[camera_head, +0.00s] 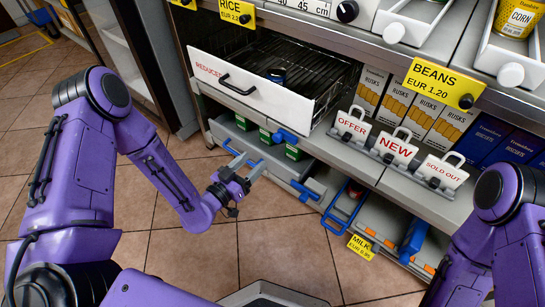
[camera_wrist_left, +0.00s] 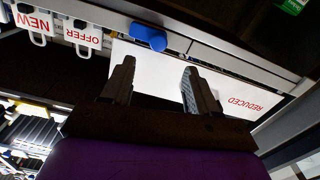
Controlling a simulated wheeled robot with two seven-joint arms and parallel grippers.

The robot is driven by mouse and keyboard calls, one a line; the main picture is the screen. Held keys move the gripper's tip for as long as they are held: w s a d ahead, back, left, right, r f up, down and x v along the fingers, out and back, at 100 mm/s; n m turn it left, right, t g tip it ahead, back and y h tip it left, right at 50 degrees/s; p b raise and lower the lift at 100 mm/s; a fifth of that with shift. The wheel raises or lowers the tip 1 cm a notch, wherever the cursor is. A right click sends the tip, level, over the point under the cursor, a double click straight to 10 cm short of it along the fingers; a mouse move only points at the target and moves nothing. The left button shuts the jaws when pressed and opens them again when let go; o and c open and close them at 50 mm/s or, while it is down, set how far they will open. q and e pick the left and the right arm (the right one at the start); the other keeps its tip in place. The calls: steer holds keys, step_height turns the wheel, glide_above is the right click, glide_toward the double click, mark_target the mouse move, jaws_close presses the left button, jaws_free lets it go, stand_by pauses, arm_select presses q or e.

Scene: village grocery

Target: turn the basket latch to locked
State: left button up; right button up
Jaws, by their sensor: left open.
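A blue latch (camera_head: 285,136) sits on the shelf edge below the right end of the white "REDUCED" basket front (camera_head: 235,86). In the left wrist view the blue latch (camera_wrist_left: 149,36) shows on the rail, above and between the fingers. I cannot tell whether it stands at locked. My left gripper (camera_head: 250,169) is low in front of the shelf, below and left of the latch and apart from it. Its two fingers (camera_wrist_left: 158,88) are spread with nothing between them. The basket is pulled out, with a small dark can (camera_head: 277,75) inside. My right gripper is out of view.
White "OFFER" (camera_head: 352,127), "NEW" (camera_head: 395,149) and "SOLD OUT" (camera_head: 440,172) tags stand right of the latch. The tiled floor (camera_head: 280,250) before the shelf is clear.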

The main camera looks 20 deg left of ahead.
mark_target(275, 140)
arm_select(q)
steer(key=b+x, duration=0.1)
steer(key=x, duration=0.9)
steer(key=shift+w+d+b, duration=0.1)
steer(key=shift+b, duration=0.3)
steer(key=shift+r, duration=0.1)
steer(key=c, duration=1)
steer(key=shift+c, duration=0.2)
